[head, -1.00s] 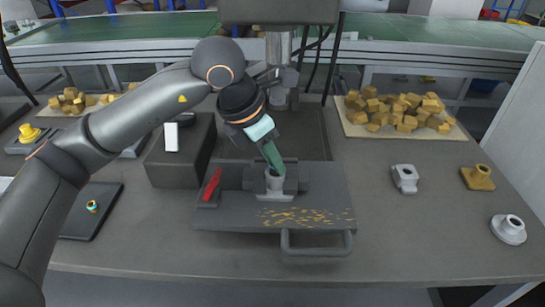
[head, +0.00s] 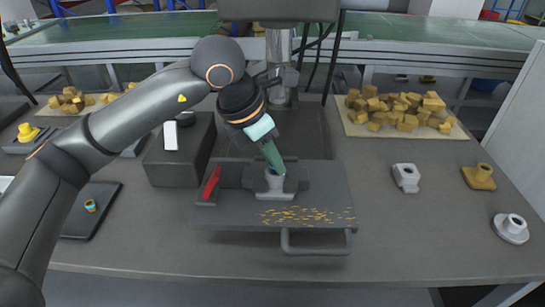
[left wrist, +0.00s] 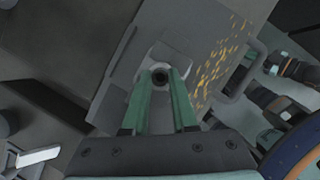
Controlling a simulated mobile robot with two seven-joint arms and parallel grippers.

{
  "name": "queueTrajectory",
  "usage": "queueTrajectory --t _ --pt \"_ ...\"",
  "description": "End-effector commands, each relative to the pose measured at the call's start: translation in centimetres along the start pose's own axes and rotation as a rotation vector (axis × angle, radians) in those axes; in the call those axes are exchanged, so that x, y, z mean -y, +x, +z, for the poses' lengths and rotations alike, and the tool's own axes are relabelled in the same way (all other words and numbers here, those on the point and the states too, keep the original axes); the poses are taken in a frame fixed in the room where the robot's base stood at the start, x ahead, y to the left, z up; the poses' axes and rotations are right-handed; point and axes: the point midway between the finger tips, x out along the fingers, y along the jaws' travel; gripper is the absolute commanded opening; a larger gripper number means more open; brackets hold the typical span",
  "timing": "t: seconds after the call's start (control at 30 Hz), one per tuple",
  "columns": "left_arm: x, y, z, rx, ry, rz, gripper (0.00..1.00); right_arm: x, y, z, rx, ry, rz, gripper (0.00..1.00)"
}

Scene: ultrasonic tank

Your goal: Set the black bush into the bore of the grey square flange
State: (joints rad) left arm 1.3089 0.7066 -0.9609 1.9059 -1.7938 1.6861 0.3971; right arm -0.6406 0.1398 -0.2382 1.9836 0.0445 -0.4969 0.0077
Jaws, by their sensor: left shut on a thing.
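The grey flange (head: 273,190) sits upright on the dark fixture plate, with its raised collar below my left gripper (head: 275,171). My left gripper's green fingers point down and are shut on the black bush (left wrist: 160,77), which shows as a dark ring between the fingertips in the left wrist view. The bush is at the flange's collar; the fingers hide how deep it sits in the bore. In the left wrist view the flange (left wrist: 166,53) shows pale grey behind the fingertips.
The fixture plate (head: 330,197) has yellow chips, a red clamp handle (head: 212,183) and a front bar handle (head: 316,251). A dark block (head: 180,155) stands left. A pale flange (head: 406,177), a brass part (head: 479,177) and a round part (head: 511,228) lie right.

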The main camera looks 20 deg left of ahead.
Motion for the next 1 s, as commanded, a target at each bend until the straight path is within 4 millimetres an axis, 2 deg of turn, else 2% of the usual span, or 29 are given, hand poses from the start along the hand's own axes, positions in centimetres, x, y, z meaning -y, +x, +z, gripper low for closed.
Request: queueTrajectory --t 0.27,0.3,0.57,0.77,1.0 --pt "0.01 -0.05 0.03 0.001 0.000 0.000 0.00 -0.02 -0.02 -0.04 0.000 0.000 0.000 0.00" --pt "0.01 -0.05 0.03 0.001 0.000 0.000 0.30 -0.02 -0.02 -0.04 0.000 0.000 0.001 0.00" --pt "0.01 -0.04 0.02 0.000 0.000 0.000 0.60 -0.03 -0.02 -0.05 0.000 0.000 0.001 0.00" --pt "0.01 -0.02 0.01 0.000 0.000 0.000 0.62 -0.03 -0.01 -0.06 -0.001 0.000 0.001 0.00" --pt "0.00 -0.02 0.01 0.000 0.000 0.000 0.89 -0.03 -0.01 -0.07 -0.001 0.000 0.001 0.00"
